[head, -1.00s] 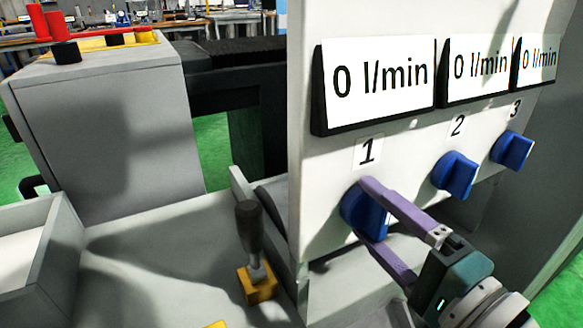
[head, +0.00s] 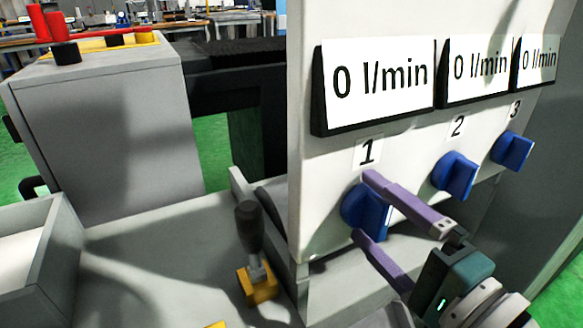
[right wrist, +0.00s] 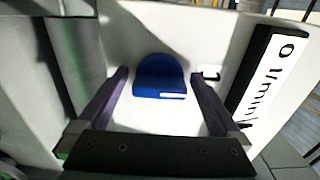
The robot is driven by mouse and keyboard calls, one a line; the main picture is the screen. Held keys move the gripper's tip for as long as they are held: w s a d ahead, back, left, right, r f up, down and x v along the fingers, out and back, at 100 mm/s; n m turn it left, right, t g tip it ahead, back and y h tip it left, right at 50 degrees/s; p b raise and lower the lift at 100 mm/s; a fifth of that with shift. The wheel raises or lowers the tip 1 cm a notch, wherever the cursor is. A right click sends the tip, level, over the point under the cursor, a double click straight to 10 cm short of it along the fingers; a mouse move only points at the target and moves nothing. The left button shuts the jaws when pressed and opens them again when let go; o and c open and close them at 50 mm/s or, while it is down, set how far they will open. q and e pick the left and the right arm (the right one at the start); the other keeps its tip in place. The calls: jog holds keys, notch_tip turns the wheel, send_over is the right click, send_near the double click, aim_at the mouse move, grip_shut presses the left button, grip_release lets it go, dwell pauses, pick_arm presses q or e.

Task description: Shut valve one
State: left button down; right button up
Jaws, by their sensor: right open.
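Valve one is a blue knob (head: 364,208) on the white panel under the label 1 and a display (head: 378,84) reading 0 l/min. My right gripper (head: 362,207) is open, with its purple fingers in front of the knob, one above and one below in the head view. In the right wrist view the blue knob (right wrist: 160,78) shows between the two spread fingers (right wrist: 160,85), with a gap on each side. A short white mark shows on its edge there. My left gripper is not in view.
Valve two (head: 455,176) and valve three (head: 512,150) are blue knobs to the right, under displays also reading 0 l/min. A black-handled lever on a yellow block (head: 258,284) stands left of the panel.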

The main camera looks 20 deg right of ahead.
jog(key=s, duration=1)
jog(key=shift+d, duration=0.4)
